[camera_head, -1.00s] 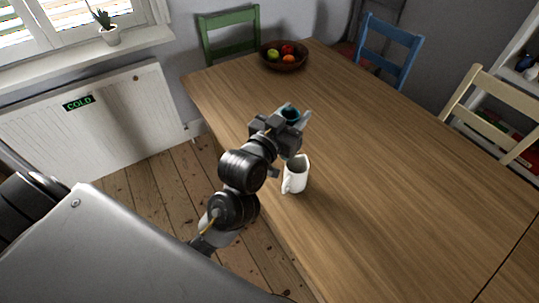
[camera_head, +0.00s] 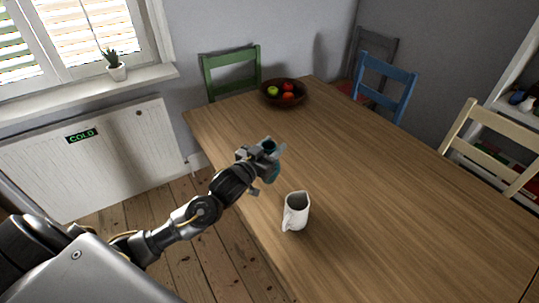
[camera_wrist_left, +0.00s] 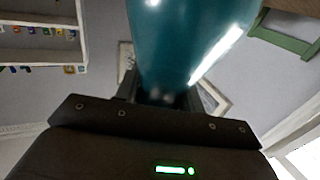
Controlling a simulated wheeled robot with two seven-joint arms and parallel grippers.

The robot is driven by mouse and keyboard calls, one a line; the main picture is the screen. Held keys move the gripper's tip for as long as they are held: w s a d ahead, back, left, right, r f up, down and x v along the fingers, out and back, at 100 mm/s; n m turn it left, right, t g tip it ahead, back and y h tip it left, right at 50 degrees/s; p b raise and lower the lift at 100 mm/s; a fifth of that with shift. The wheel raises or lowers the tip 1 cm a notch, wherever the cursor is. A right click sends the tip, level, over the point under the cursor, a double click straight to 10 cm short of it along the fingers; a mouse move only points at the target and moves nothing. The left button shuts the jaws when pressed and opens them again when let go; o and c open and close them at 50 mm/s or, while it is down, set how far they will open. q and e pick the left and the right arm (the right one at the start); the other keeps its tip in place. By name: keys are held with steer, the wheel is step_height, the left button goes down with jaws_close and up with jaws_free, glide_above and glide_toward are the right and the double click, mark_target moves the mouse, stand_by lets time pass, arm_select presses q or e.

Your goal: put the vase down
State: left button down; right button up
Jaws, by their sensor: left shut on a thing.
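The vase (camera_wrist_left: 190,40) is glossy teal and fills the upper middle of the left wrist view, between the fingers. In the head view only a small teal part of the vase (camera_head: 274,173) shows beside the jaws. My left gripper (camera_head: 268,152) is shut on it, over the near left part of the wooden table (camera_head: 370,190). Whether the vase's base touches the tabletop is hidden by the gripper and arm. My right gripper is not in view.
A white jug (camera_head: 296,212) stands on the table just nearer than the gripper. A dark fruit bowl (camera_head: 284,100) stands at the far end. Green (camera_head: 229,73), blue (camera_head: 385,84) and cream (camera_head: 490,145) chairs surround the table. The tabletop's middle and right are clear.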

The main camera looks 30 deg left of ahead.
arm_select(q)
steer(key=shift+w+a+f, duration=0.2)
steer(key=shift+a+f, duration=0.1)
steer(key=shift+f, duration=0.05)
steer(key=f, duration=0.3)
steer(key=shift+w+a+f, duration=0.1)
steer(key=shift+a+f, duration=0.1)
steer(key=shift+f, duration=0.05)
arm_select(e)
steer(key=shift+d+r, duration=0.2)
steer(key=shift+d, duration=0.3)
arm_select(q)
steer(key=shift+f, duration=0.15)
steer(key=c, duration=1.2)
jaws_free()
steer(key=shift+o, duration=1.7)
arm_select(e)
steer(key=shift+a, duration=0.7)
